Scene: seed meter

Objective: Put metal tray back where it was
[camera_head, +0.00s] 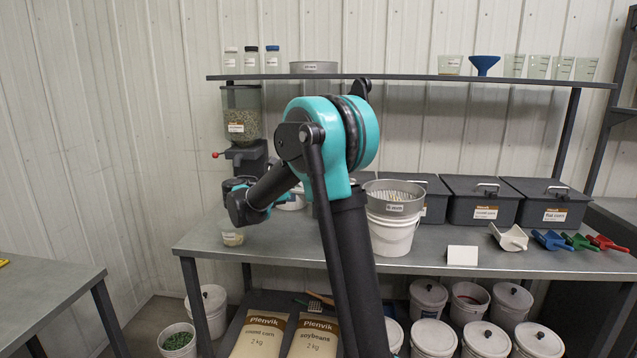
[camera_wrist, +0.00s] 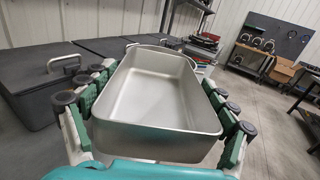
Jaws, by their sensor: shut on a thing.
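The metal tray (camera_wrist: 155,138) is a rectangular, silver-grey open tray with rounded corners. It fills the middle of the wrist view and looks empty inside. My gripper (camera_wrist: 156,108) is shut on it, with green and black fingers along both long sides. The tray looks roughly level; its underside is hidden. In the head view my arm bends down to the left over the bench, and my own elbow and upper arm hide most of the gripper and the tray.
The grey bench (camera_head: 560,262) holds a sieve on a white bucket (camera_head: 393,236), lidded black bins (camera_head: 480,203), scoops (camera_head: 553,240) and a blank white card (camera_head: 462,255). A seed dispenser (camera_head: 241,120) stands behind at left. Dark lidded bins (camera_wrist: 35,85) lie close left of the tray.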

